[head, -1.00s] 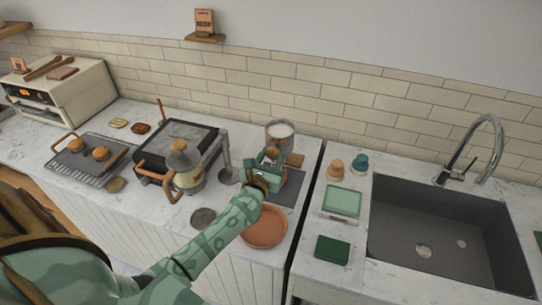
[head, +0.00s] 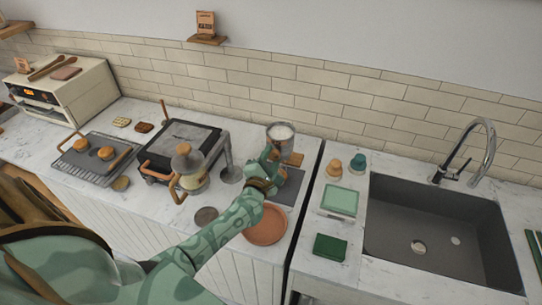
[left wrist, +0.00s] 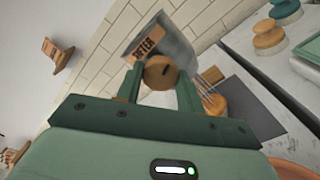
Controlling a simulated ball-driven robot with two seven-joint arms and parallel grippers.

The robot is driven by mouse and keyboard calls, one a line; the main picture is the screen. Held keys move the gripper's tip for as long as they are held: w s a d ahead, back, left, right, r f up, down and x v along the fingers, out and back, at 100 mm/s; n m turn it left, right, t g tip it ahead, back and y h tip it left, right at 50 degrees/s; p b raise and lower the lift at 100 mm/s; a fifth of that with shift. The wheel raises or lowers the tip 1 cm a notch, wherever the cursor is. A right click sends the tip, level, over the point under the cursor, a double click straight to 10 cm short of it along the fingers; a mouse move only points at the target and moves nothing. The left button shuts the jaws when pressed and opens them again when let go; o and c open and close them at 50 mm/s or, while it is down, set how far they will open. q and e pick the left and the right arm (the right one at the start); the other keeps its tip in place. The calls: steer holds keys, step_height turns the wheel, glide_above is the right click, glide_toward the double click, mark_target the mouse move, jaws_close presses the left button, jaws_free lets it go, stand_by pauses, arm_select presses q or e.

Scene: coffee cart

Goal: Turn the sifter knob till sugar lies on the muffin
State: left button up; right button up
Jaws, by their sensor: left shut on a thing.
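The sifter (head: 280,134) is a grey metal can with white sugar inside, at the back of the counter. In the left wrist view the sifter (left wrist: 180,52) carries an orange label, and its round wooden knob (left wrist: 160,72) has a dark slot. My left gripper (head: 268,155) is shut on the knob, with one finger on each side, as the left wrist view (left wrist: 160,88) shows. A rounded golden-brown thing, probably the muffin (left wrist: 213,106), sits below the sifter. Thin pale lines run above it; I cannot tell whether they are falling sugar. In the head view my gripper hides it.
A dark mat (head: 288,188) and a terracotta plate (head: 266,226) lie near my left forearm. A kettle (head: 187,170) and black-edged tray (head: 181,142) stand left. A rack (head: 75,167) holds round baked pieces. The sink (head: 430,230) is right, beyond a counter gap.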

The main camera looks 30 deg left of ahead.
arm_select(q)
steer(key=m+p, duration=0.2)
steer(key=m, duration=0.3)
steer(key=shift+m, duration=0.3)
steer(key=m+p, duration=0.1)
steer(key=m, duration=0.3)
steer(key=shift+r, duration=0.1)
steer(key=m+p, duration=0.1)
steer(key=m, duration=0.4)
steer(key=shift+m+p, duration=0.35)
steer(key=shift+m, duration=0.05)
steer(key=m, duration=0.4)
steer(key=shift+d, duration=0.1)
steer(key=shift+m+p, duration=0.3)
steer(key=o, duration=1)
steer(key=shift+s, duration=0.1)
